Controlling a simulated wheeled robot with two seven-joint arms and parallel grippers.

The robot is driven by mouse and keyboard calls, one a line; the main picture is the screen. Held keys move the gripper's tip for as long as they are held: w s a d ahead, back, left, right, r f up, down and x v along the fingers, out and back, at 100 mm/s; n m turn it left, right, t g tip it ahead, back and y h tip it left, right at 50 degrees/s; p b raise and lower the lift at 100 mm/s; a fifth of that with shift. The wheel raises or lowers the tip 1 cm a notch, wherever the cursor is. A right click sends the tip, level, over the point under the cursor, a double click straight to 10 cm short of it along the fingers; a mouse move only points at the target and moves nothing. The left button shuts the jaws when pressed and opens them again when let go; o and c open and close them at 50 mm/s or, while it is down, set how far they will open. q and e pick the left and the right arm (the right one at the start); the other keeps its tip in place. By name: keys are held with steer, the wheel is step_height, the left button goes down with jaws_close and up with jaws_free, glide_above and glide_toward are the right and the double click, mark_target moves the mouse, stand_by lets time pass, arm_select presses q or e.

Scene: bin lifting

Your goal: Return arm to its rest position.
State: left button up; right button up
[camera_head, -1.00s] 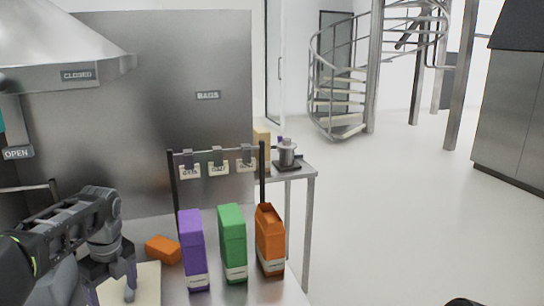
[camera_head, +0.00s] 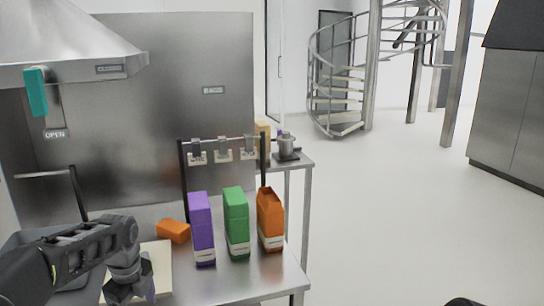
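My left arm comes in from the lower left, and my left gripper (camera_head: 130,290) is low over a cream board (camera_head: 163,262) on the steel table. Its fingers point down and are partly cut off by the bottom edge, so their opening is unclear. A purple carton (camera_head: 202,230), a green carton (camera_head: 236,222) and an orange carton (camera_head: 270,220) stand upright in a row to its right, apart from it. An orange block (camera_head: 173,231) lies behind the gripper. My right gripper is not clearly seen; only a dark part shows at the bottom edge.
A rack with labelled clips (camera_head: 223,152) stands behind the cartons. A metal pot (camera_head: 286,147) sits on a side table (camera_head: 296,164). The floor (camera_head: 410,210) at right is clear.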

arm_select(q)
steer(key=s+d+f+n+h, duration=0.2)
steer(key=s+d+f+n, duration=0.15)
steer(key=d+f, duration=0.55)
steer(key=s+d+f+n+h, duration=0.1)
steer(key=s+d+f+n, duration=0.3)
steer(key=f, duration=0.8)
steer(key=s+d+f+n+h, duration=0.1)
steer(key=s+d+f+n, duration=0.5)
steer(key=s+n, duration=0.2)
steer(key=s+d+f+n+h, duration=0.1)
steer(key=s+d+f+n, duration=0.4)
steer(key=s+n, duration=0.3)
steer(key=s+d, duration=0.1)
steer(key=s, duration=0.3)
steer(key=shift+s+f, duration=0.3)
steer(key=shift+f, duration=0.05)
steer(key=shift+a, duration=0.1)
